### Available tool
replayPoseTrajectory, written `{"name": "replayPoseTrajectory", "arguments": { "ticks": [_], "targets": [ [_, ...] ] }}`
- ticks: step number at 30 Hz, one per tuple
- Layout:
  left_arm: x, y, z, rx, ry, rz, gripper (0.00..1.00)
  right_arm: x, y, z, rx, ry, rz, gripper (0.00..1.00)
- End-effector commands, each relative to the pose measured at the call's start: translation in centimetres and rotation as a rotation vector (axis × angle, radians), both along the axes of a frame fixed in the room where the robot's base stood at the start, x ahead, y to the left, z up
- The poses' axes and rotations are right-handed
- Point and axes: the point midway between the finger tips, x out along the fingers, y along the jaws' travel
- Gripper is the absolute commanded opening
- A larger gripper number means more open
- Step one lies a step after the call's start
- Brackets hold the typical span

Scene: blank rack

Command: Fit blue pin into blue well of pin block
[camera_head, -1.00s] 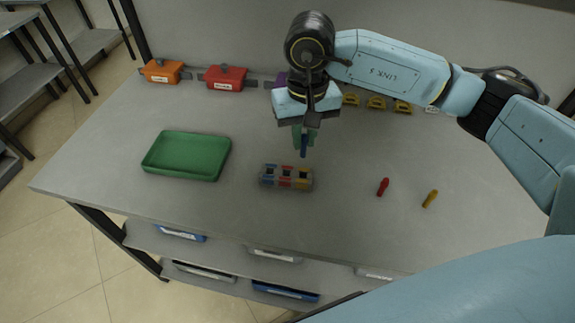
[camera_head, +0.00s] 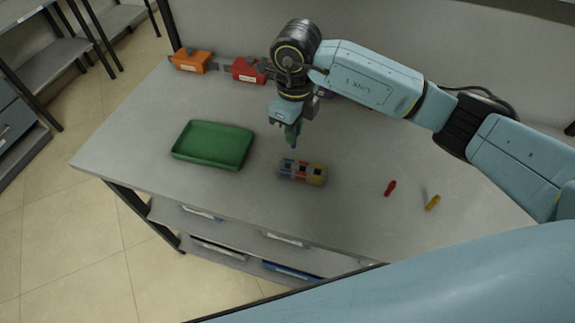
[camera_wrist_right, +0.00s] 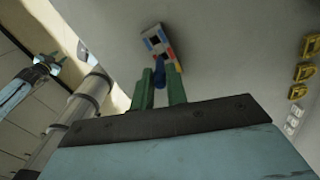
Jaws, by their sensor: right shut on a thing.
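The pin block (camera_head: 289,178) lies on the table, a small grey block with blue, red and yellow wells in a row; the blue well (camera_head: 290,165) is leftmost. My right gripper (camera_head: 292,137) is above and just behind the blue end of the block, its green fingers pointing down. It is shut on the blue pin (camera_wrist_right: 159,72), which sticks out beyond the fingertips in the right wrist view. The pin is apart from the block in the head view. In the right wrist view the block (camera_wrist_right: 153,36) lies past the pin's tip. My left gripper (camera_wrist_right: 47,61) shows small there, its fingers spread.
A green tray (camera_head: 212,146) stands left of the block. A red pin (camera_head: 390,188) and a yellow pin (camera_head: 433,203) are to its right. An orange bin (camera_head: 193,62) and a red bin (camera_head: 246,71) line the back edge. The table front is clear.

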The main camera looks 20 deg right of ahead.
Motion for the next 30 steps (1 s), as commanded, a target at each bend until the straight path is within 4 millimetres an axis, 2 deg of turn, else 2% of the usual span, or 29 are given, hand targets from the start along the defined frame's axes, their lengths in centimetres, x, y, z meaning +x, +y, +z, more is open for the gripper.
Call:
{"name": "replayPoseTrajectory", "arguments": {
  "ticks": [4,10,14,21,26,30],
  "targets": [
    [0.0,0.0,1.1,0.001,0.0,0.001,0.36,0.1,0.8,0.3,0.001,0.005,-0.273,0.0],
    [0.0,0.1,1.6,0.001,0.0,0.001,0.36,0.2,1.2,0.2,-0.001,0.007,-0.48,0.0],
    [0.0,0.1,1.8,0.001,0.0,0.001,0.36,0.2,1.3,-1.1,-0.002,0.011,-0.521,0.0],
    [-0.1,0.1,2.3,0.001,0.002,0.002,0.36,0.2,1.3,-5.3,-0.002,0.01,-0.521,0.0],
    [-0.1,0.1,2.3,0.001,0.002,0.002,0.36,0.3,1.3,-6.5,-0.001,0.008,-0.52,0.0],
    [-0.1,0.1,2.5,0.002,0.003,0.001,0.36,0.2,1.3,-8.2,-0.002,0.01,-0.519,0.0]
  ]
}}
